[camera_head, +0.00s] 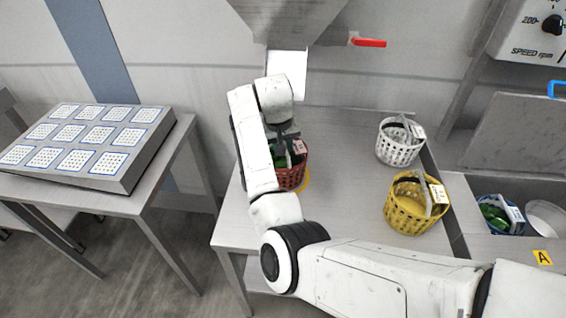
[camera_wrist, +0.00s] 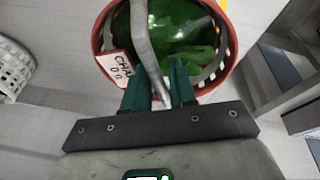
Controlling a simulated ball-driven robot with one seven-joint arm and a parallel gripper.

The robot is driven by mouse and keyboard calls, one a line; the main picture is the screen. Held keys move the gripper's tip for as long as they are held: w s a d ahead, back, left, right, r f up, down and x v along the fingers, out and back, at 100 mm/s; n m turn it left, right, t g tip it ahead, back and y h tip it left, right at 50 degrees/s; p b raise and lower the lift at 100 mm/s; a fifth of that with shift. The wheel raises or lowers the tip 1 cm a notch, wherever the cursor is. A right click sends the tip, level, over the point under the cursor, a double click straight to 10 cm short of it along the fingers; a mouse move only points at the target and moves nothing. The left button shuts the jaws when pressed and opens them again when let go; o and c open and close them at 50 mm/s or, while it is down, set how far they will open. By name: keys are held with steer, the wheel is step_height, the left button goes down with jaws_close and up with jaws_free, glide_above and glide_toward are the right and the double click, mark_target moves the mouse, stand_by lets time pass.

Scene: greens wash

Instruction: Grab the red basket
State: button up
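The red basket (camera_head: 291,179) stands near the left part of the grey table, beneath my gripper (camera_head: 285,138). In the wrist view the basket (camera_wrist: 228,60) shows its round red rim, green contents, a white tag (camera_wrist: 117,68) and a grey handle (camera_wrist: 146,35). My gripper (camera_wrist: 160,88) has two dark green fingers, parted, with the handle running between them. I cannot tell whether both fingers press on the handle. My arm hides part of the basket in the head view.
A yellow basket (camera_head: 407,213) and a white basket (camera_head: 398,152) stand to the right on the table (camera_head: 345,150). A blue basket (camera_head: 490,224) with green contents sits further right beside a round bowl (camera_head: 546,218). A side table with a sloped panel (camera_head: 150,158) stands left.

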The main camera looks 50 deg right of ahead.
steer(key=shift+x, duration=0.75)
steer(key=shift+a, duration=0.1)
steer(key=shift+c, duration=0.2)
jaws_close()
steer(key=shift+r, duration=0.1)
stand_by(0.4)
